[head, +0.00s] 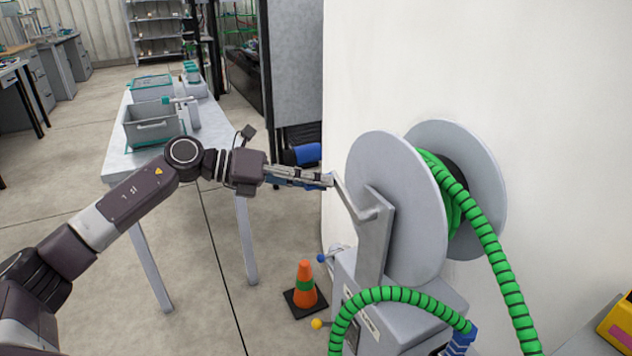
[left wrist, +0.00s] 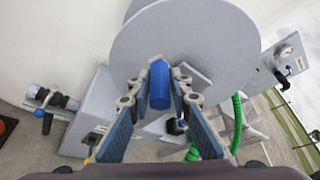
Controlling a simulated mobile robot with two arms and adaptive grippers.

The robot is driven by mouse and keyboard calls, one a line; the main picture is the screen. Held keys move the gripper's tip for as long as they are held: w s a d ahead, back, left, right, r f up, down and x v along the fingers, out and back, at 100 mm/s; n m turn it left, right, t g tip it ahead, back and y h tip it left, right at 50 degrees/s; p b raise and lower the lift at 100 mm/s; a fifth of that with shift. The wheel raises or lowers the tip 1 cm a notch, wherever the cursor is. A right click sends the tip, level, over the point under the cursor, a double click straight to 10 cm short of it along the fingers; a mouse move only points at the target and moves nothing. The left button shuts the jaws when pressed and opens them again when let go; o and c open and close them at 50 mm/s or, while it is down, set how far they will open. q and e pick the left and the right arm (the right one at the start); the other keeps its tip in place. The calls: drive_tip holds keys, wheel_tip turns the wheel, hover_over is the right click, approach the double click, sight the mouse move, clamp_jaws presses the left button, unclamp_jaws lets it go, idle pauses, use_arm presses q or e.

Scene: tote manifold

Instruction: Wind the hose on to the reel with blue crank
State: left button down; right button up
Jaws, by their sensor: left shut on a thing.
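The hose reel (head: 397,207) is a pair of grey discs on a grey stand beside the white wall. Green ribbed hose (head: 499,268) lies partly on the drum and hangs down from it at the right. A grey crank arm (head: 348,200) reaches up and left from the near disc. My left gripper (head: 322,180) is shut on the blue crank handle (left wrist: 160,86), which stands between its two fingers in the left wrist view. My right gripper is not in view.
A green hose loop (head: 385,293) curves in front of the stand. An orange cone (head: 305,285) stands on the floor left of it. A table (head: 118,158) with grey totes is behind my left arm. A yellow box (head: 617,328) is at the lower right.

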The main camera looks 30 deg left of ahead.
use_arm(q)
drive_tip(key=shift+d+r, duration=0.1)
drive_tip(key=shift+r, duration=0.05)
drive_tip(key=c, duration=1.8)
unclamp_jaws()
drive_tip(key=shift+s+d, duration=0.1)
drive_tip(key=shift+o, duration=0.2)
drive_tip(key=shift+a, duration=0.2)
drive_tip(key=v, duration=1.1)
drive_tip(key=shift+s+a, duration=0.2)
drive_tip(key=shift+a, duration=0.05)
